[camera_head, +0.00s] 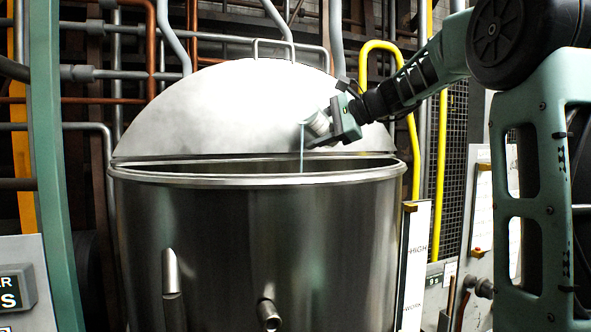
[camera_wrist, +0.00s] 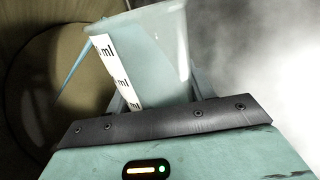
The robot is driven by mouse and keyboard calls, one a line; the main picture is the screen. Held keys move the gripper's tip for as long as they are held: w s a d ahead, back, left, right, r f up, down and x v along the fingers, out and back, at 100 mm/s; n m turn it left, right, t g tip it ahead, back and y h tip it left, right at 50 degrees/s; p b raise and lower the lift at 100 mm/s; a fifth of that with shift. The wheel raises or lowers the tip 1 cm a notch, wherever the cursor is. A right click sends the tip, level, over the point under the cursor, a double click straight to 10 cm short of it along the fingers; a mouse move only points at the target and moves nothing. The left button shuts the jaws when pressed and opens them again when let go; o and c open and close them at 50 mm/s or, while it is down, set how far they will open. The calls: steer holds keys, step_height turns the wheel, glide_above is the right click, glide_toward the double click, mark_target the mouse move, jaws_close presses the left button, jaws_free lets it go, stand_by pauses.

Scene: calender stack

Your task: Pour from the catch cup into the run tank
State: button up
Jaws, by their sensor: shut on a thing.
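The catch cup (camera_wrist: 155,50) is a clear cup with a white ml scale, and my gripper (camera_wrist: 150,108) is shut on it. In the head view my gripper (camera_head: 337,122) holds the cup (camera_head: 317,123) tilted to the left above the tank opening. A thin pale blue stream falls from the cup's lip into the run tank (camera_head: 210,230). The stream also shows at the left of the cup in the wrist view. The run tank is a large steel vessel with its domed lid (camera_head: 230,105) raised behind the opening. The liquid level inside the tank is hidden.
A yellow pipe (camera_head: 415,130) and a mesh panel stand behind my arm on the right. A white level board (camera_head: 413,260) stands at the tank's right side. A green post (camera_head: 50,150) and a labelled panel (camera_head: 20,285) are at the left.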

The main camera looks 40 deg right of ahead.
steer(key=shift+f+n+h+b, duration=0.4)
steer(key=shift+f+n+b, duration=0.2)
steer(key=shift+f+b, duration=0.45)
steer(key=shift+s+a+f+n+h+b, duration=0.1)
steer(key=shift+a+f+n+h+b, duration=0.3)
steer(key=shift+b, duration=0.45)
steer(key=shift+s+a+f+n+h+b, duration=0.1)
steer(key=shift+a+f+n+b, duration=0.1)
steer(key=shift+f+b, duration=0.45)
stand_by(0.4)
steer(key=shift+a+r+n+h+b, duration=0.2)
steer(key=shift+r+n+h+b, duration=0.4)
steer(key=shift+r+n+b, duration=0.4)
stand_by(1.5)
